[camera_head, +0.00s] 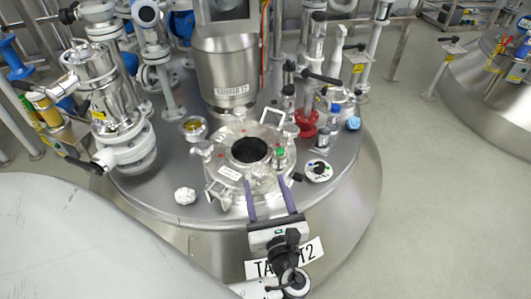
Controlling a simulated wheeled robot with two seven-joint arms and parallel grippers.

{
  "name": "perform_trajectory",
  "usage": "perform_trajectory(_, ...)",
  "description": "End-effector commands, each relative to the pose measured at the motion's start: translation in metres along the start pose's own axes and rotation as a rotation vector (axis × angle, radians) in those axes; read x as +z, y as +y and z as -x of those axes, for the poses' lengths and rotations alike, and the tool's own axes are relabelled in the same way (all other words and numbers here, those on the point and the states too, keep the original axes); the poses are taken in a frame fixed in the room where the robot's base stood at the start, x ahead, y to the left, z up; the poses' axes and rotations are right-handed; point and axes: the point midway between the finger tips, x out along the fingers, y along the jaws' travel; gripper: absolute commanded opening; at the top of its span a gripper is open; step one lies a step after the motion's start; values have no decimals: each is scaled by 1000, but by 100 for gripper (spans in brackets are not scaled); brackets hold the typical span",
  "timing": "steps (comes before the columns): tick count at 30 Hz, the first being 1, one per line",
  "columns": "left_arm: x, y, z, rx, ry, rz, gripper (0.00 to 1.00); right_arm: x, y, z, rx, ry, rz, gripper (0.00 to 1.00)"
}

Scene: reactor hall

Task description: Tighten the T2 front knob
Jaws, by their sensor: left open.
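The T2 tank (345,190) has a round hatch (222,182) on its top, with a dark centre and several knobs around its rim. The front knob (262,184) appears at the near side of the hatch rim, small and partly blurred. My left gripper (266,186) reaches in from the tank's front edge. Its two purple fingers are apart, one on each side of the front knob; I cannot tell whether they touch it. The label with "T2" (310,250) is partly hidden behind my gripper. My right gripper is not in view.
A metal cylinder (225,70) rises behind the hatch. Valves and pipes (120,120) crowd the left, and a red fitting (306,122) stands at the right. A round white dial (318,171) and a white lump (185,195) lie beside the hatch.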

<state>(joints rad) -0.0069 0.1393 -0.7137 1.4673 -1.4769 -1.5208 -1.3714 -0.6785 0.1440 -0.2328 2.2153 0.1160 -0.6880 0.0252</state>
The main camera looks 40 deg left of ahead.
Motion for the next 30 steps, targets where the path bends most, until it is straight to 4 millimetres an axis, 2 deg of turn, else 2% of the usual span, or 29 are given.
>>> perform_trajectory(4, -1, 1, -28, 2, -6, 0, 58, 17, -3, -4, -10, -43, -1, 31)
perform_trajectory(9, -1, 1, -60, 3, -5, 0, 58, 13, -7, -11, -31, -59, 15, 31)
perform_trajectory(15, 0, 1, -85, 2, -4, 0, 58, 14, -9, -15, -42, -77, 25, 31)
perform_trajectory(19, 0, 1, -92, 1, -2, -1, 58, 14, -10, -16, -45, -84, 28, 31)
perform_trajectory(27, 1, 1, -93, 1, -2, -1, 58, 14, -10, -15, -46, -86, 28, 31)
perform_trajectory(30, 0, 1, -93, 2, -2, -1, 42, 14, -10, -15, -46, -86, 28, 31)
